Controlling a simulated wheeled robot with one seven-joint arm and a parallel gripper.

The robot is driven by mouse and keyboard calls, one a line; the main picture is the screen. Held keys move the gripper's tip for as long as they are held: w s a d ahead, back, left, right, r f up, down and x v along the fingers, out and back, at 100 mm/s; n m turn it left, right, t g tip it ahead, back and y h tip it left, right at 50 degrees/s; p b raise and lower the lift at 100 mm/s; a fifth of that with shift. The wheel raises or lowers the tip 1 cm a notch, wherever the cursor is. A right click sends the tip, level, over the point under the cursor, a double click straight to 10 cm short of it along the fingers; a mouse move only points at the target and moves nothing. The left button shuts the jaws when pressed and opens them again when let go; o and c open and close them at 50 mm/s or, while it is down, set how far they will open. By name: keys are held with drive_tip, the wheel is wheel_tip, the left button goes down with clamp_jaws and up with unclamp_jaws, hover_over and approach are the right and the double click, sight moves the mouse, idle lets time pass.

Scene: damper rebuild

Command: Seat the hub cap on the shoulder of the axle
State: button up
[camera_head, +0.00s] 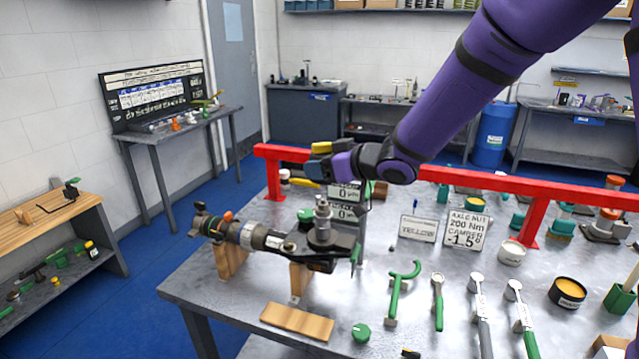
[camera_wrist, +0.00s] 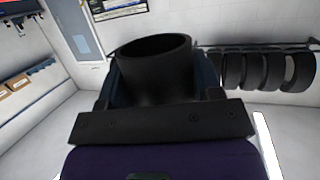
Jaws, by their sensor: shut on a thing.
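My gripper (camera_head: 318,158) is above and behind the damper assembly (camera_head: 250,237), over the workbench. In the wrist view it (camera_wrist: 158,90) is shut on a dark, round, hollow part (camera_wrist: 155,62) with an open rim, which looks like the hub cap. Its lower portion is hidden by the gripper body. In the head view I cannot make out the held part clearly. A grey metal stub, likely the axle (camera_head: 322,222), stands upright on the dark knuckle at the right end of the assembly. The held part is apart from it. The shoulder is too small to tell.
The assembly rests on wooden blocks (camera_head: 300,280) on the metal bench (camera_head: 225,300). A red rail (camera_head: 460,176) runs along the bench's back, behind my gripper. Signs (camera_head: 467,228) and several green-handled tools (camera_head: 437,300) occupy the right. A green knob (camera_head: 361,333) lies in front.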

drive_tip(key=shift+d+r, duration=0.1)
drive_tip(key=shift+d, duration=0.05)
idle(0.3)
hover_over(328, 206)
drive_tip(key=a, duration=0.1)
drive_tip(key=shift+w+f, duration=0.15)
drive_tip(key=shift+f, duration=1.1)
drive_tip(key=shift+w+f, duration=0.15)
drive_tip(key=shift+f, duration=1.1)
drive_tip(key=shift+f, duration=2.85)
drive_tip(key=shift+a, duration=0.1)
drive_tip(key=o, duration=1)
drive_tip(key=v, duration=1.1)
